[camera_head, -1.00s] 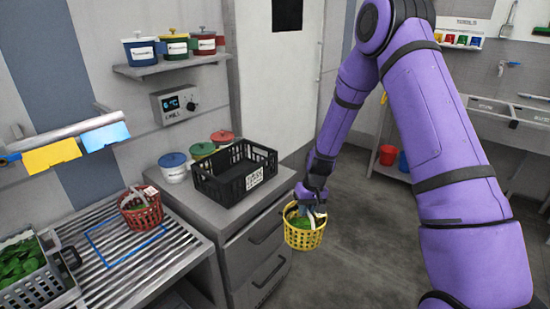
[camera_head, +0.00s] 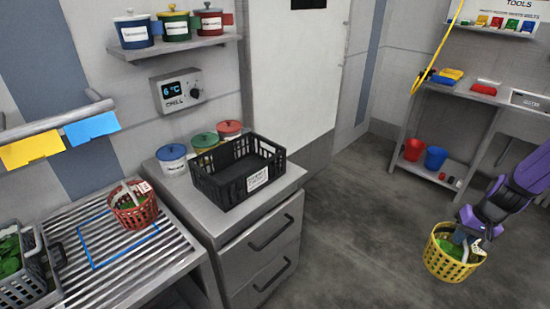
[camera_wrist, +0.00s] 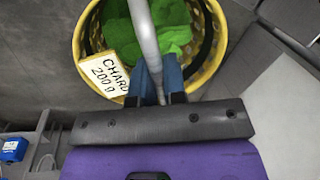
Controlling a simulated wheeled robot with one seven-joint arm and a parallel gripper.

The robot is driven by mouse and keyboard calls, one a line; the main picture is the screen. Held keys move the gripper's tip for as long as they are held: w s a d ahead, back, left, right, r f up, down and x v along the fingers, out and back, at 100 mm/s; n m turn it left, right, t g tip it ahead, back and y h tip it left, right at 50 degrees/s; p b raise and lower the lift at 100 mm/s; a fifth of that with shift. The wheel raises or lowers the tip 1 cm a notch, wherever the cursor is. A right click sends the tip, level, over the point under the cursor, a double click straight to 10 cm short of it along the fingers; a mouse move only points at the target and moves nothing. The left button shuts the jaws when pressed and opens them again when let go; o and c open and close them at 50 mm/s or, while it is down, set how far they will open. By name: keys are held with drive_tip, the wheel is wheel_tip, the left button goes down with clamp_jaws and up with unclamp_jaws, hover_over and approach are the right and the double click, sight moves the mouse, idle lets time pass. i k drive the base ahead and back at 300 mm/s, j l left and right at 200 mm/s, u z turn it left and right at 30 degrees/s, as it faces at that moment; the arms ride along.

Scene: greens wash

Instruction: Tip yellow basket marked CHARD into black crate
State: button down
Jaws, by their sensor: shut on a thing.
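The yellow basket (camera_head: 450,258) hangs from my gripper (camera_head: 468,238) at the lower right of the head view, off to the right of the counter. In the wrist view the basket (camera_wrist: 84,47) holds green leaves (camera_wrist: 165,35), and its label (camera_wrist: 106,72) reads CHARD 200 g. My gripper (camera_wrist: 152,82) is shut on the basket's grey handle. The basket looks upright. The black crate (camera_head: 218,190) stands on the grey cabinet top at the middle left, and its inside looks empty. It has a white label on its front.
A red basket (camera_head: 133,212) stands on the ribbed drainboard, left of the crate. Lidded pots (camera_head: 172,160) stand behind the crate. A shelf unit (camera_head: 425,172) with red and blue buckets is at the back right. The floor between cabinet and basket is clear.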

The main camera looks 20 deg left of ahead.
sight(233, 181)
drive_tip(key=i+j+z, duration=0.1)
drive_tip(key=i, duration=0.4)
drive_tip(key=i+j+z, duration=0.1)
drive_tip(key=i, duration=0.45)
